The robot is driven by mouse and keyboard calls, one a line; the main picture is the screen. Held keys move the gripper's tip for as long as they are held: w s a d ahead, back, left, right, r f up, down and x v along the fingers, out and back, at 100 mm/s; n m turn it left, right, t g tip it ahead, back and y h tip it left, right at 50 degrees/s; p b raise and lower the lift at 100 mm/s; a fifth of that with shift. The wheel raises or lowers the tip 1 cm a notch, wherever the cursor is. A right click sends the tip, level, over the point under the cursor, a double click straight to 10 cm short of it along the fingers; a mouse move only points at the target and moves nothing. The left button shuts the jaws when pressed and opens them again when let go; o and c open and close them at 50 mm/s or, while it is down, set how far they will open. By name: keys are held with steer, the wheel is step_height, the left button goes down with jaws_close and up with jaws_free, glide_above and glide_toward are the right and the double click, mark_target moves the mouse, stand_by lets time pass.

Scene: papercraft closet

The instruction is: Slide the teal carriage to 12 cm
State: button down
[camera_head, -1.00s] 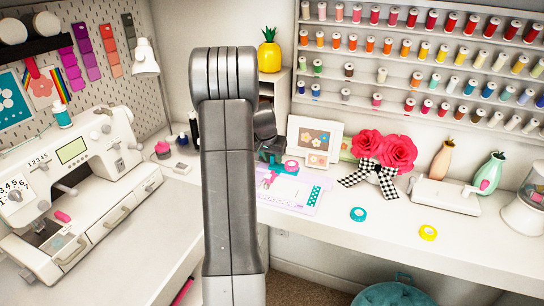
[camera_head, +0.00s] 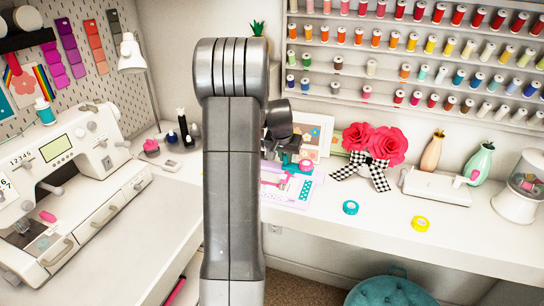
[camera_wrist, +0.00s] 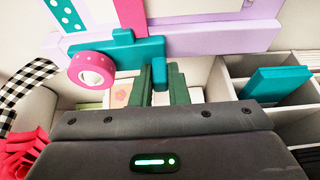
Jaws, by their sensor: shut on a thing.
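The teal carriage (camera_wrist: 118,55) crosses the lilac trimmer (camera_wrist: 215,35) in the wrist view. A pink ring with a white centre sits at its left end. My gripper (camera_wrist: 160,82) has its dark green fingers at the carriage, shut on a teal part that the fingers mostly hide. In the head view the lilac trimmer (camera_head: 292,193) lies on the white counter, partly behind my arm. My gripper (camera_head: 286,150) is mostly hidden there, with a small pink and teal part beside it. I cannot read a scale mark.
A teal tape roll (camera_head: 350,207) and a yellow tape roll (camera_head: 420,223) lie on the counter to the right. Red paper roses (camera_head: 375,144) stand behind. A sewing machine (camera_head: 65,165) is at left. A white divided tray (camera_wrist: 240,85) is beside the gripper in the wrist view.

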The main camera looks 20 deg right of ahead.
steer(key=shift+s+d, duration=0.15)
steer(key=c, duration=1.4)
jaws_free()
steer(key=b+v, duration=0.2)
steer(key=v, duration=1.1)
steer(key=shift+s+r, duration=0.15)
steer(key=shift+r, duration=0.2)
steer(key=shift+f, duration=0.15)
steer(key=p+x, duration=0.2)
steer(key=x, duration=1.1)
steer(key=shift+w+f, duration=0.2)
steer(key=shift+w+a, duration=0.15)
steer(key=shift+a, duration=0.1)
